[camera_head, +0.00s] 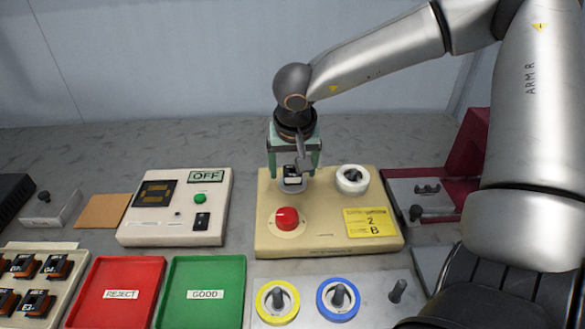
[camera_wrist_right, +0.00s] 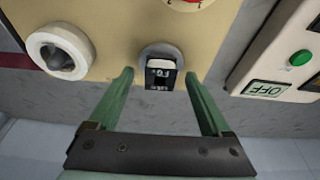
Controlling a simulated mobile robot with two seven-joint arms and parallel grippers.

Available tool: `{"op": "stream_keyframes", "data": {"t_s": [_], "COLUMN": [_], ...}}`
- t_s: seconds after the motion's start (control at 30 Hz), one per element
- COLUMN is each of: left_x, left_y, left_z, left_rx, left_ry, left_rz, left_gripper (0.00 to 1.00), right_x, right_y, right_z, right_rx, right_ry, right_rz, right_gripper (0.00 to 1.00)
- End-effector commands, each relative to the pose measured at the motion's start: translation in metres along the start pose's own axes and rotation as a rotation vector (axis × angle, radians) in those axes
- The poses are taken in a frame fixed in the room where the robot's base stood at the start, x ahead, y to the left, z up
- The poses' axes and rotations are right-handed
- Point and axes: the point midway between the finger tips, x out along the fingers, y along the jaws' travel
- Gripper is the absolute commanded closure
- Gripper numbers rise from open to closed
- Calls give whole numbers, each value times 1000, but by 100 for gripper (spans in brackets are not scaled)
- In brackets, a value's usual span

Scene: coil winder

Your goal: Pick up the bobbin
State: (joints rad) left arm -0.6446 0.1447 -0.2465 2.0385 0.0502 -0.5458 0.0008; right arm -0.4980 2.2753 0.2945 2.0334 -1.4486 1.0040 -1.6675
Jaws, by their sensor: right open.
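A small black bobbin (camera_head: 291,178) with a pale label sits on a round grey mount on the beige winder box (camera_head: 330,240). In the right wrist view the bobbin (camera_wrist_right: 161,73) shows between the two green fingers. My right gripper (camera_head: 295,172) is open and points down over the box, one finger on each side of the bobbin. In the wrist view its fingertips (camera_wrist_right: 159,74) show gaps to the bobbin on both sides. I cannot tell whether the fingertips reach its full depth. My left gripper is not in view.
The box also carries a red knob (camera_head: 287,218), a white ring knob (camera_head: 352,179) and a yellow label. An OFF control panel (camera_head: 150,228) stands left. Red REJECT (camera_head: 118,275) and green GOOD (camera_head: 204,274) trays lie in front. A rack (camera_head: 58,292) at lower left holds several dark bobbins.

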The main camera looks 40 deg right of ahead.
Motion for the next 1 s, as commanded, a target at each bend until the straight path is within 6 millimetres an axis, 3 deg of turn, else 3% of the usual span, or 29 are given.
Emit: {"op": "stream_keyframes", "data": {"t_s": [0.3,1.0], "left_x": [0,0], "left_y": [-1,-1], "left_z": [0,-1], "left_rx": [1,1], "left_ry": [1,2], "left_rz": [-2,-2], "left_gripper": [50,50], "right_x": [6,5], "right_y": [0,0], "right_z": [0,-1], "right_rx": [1,1], "right_ry": [1,1], "right_rz": [0,0], "right_gripper": [19,97]}}
